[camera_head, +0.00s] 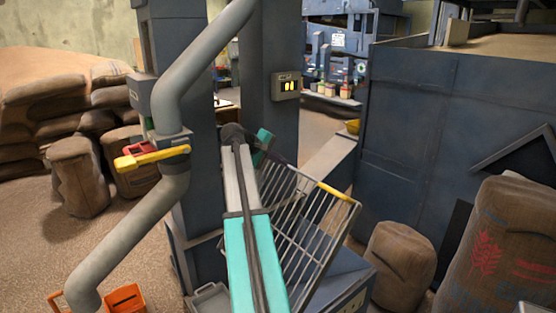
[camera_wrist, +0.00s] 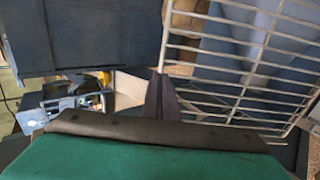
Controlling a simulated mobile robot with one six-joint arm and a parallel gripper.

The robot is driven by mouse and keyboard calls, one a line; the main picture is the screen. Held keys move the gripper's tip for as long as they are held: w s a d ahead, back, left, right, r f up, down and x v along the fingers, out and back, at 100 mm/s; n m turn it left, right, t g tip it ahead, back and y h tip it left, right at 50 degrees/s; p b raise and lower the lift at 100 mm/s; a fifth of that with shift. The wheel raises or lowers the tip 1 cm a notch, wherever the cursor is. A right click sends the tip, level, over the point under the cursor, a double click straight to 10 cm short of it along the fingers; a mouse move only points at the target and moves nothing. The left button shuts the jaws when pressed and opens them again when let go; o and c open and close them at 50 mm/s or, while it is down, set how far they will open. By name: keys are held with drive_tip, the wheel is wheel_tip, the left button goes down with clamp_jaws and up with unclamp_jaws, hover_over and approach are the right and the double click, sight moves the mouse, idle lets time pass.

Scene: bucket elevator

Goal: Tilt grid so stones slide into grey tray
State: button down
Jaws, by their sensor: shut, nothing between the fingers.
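The metal grid (camera_head: 304,222) stands at a slant just right of my arm, its yellow-handled edge (camera_head: 337,191) high at the back right. No stones show on its visible bars. In the wrist view the grid (camera_wrist: 245,62) fills the upper right. My gripper (camera_head: 285,159) is shut and empty by the grid's upper left corner; I cannot tell whether it touches the frame. Its dark fingers also show in the wrist view (camera_wrist: 162,97), left of the grid. A grey tray (camera_head: 208,299) sits low at left of my arm, partly cut off; its contents are unclear.
A blue column with a control box (camera_head: 286,86) stands behind. A grey pipe with a yellow lever (camera_head: 152,157) runs at left above an orange bin (camera_head: 124,298). A large blue bin (camera_head: 430,130) and sacks (camera_head: 401,265) crowd the right. Open floor (camera_head: 110,240) lies at left.

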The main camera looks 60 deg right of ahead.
drive_tip(key=p, duration=0.2)
approach(303, 173)
drive_tip(key=x, duration=0.5)
drive_tip(key=shift+w+d+r, duration=0.1)
drive_tip(key=shift+d+r, duration=0.05)
drive_tip(key=shift+d, duration=0.05)
drive_tip(key=shift+d+f+p, duration=0.3)
drive_tip(key=shift+d+f, duration=0.15)
drive_tip(key=shift+f, duration=0.05)
drive_tip(key=shift+s+a, duration=0.1)
drive_tip(key=shift+s, duration=0.1)
drive_tip(key=shift+w, duration=0.1)
